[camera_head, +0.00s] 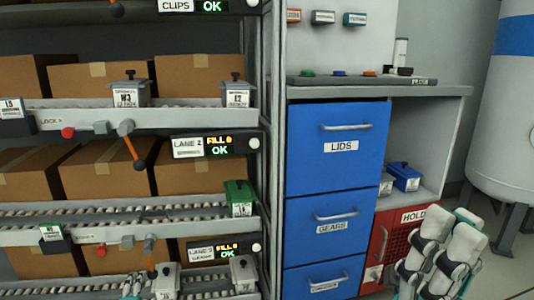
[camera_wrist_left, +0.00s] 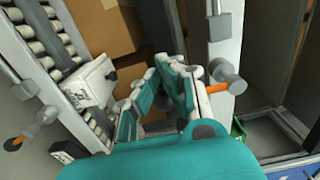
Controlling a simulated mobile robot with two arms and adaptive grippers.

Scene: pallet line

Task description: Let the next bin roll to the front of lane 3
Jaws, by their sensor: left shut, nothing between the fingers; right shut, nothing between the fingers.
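The lowest visible lane of the rack carries a small sign (camera_head: 213,250) that seems to read lane 3, with a lit "OK". On that lane stand two grey lidded bins: one at the front right (camera_head: 243,274) and one further left (camera_head: 166,282). A grey-knobbed lever with an orange handle (camera_head: 150,258) hangs left of the sign. My left gripper (camera_head: 133,284) is low beside this lever, shut and empty. In the left wrist view its closed fingers (camera_wrist_left: 168,90) are near an orange-handled lever (camera_wrist_left: 216,88); contact cannot be told. My right gripper (camera_head: 440,250) is shut at lower right, away from the rack.
Brown cartons (camera_head: 105,170) fill the rack behind the lanes. A green bin (camera_head: 239,197) stands on the lane above, and another orange-handled lever (camera_head: 131,145) hangs higher. Blue drawers (camera_head: 336,150) and a red hold bin (camera_head: 376,245) stand right of the rack post.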

